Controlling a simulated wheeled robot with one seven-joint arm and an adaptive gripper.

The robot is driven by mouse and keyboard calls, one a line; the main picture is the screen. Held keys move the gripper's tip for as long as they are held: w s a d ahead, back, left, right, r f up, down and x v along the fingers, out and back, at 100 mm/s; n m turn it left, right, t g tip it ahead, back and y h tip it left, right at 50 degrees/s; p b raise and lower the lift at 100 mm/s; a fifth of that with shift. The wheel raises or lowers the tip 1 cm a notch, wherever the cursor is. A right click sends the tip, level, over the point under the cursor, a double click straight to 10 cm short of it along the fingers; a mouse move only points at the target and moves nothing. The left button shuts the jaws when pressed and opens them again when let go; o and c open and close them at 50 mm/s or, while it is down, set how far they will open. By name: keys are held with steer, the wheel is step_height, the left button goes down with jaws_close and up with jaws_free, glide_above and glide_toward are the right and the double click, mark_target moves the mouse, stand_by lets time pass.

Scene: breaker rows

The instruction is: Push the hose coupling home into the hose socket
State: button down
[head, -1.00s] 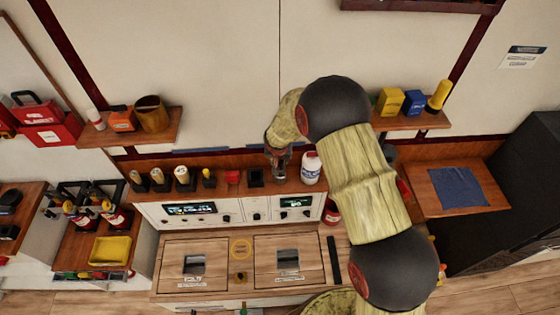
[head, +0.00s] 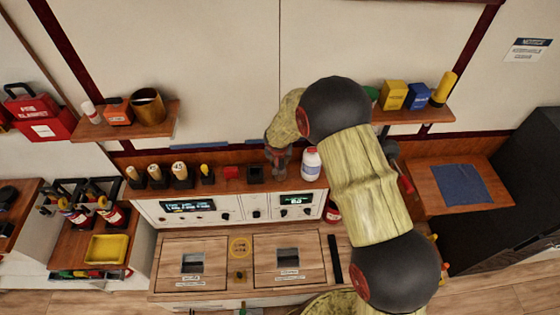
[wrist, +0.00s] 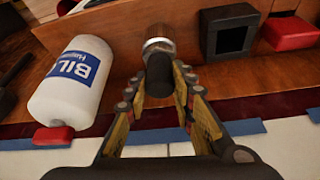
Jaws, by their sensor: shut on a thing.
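The hose coupling (wrist: 158,50), a dark cylinder with a silver ring, is between the fingers of my gripper (wrist: 161,88) in the wrist view. My gripper is shut on it. In the head view my gripper (head: 278,160) is over the wooden ledge, between a black square block and a white bottle; the coupling is hard to make out there. The black block with a square opening (wrist: 231,34) looks like the hose socket; it shows in the head view too (head: 255,174). The coupling is beside this block, apart from it. Whether its far end touches the ledge I cannot tell.
The white bottle (wrist: 72,82) with a blue label stands close on the other side of my gripper. A red block (wrist: 290,33) sits beyond the black one. Several light-topped cylinders (head: 180,170) line the ledge (head: 220,161). A panel with displays (head: 188,206) lies below.

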steer(key=shift+f+b, duration=0.4)
steer(key=shift+f, duration=0.05)
steer(key=c, duration=1.5)
jaws_free()
steer(key=shift+o, duration=0.4)
steer(key=v, duration=1.2)
steer(key=shift+a, duration=0.1)
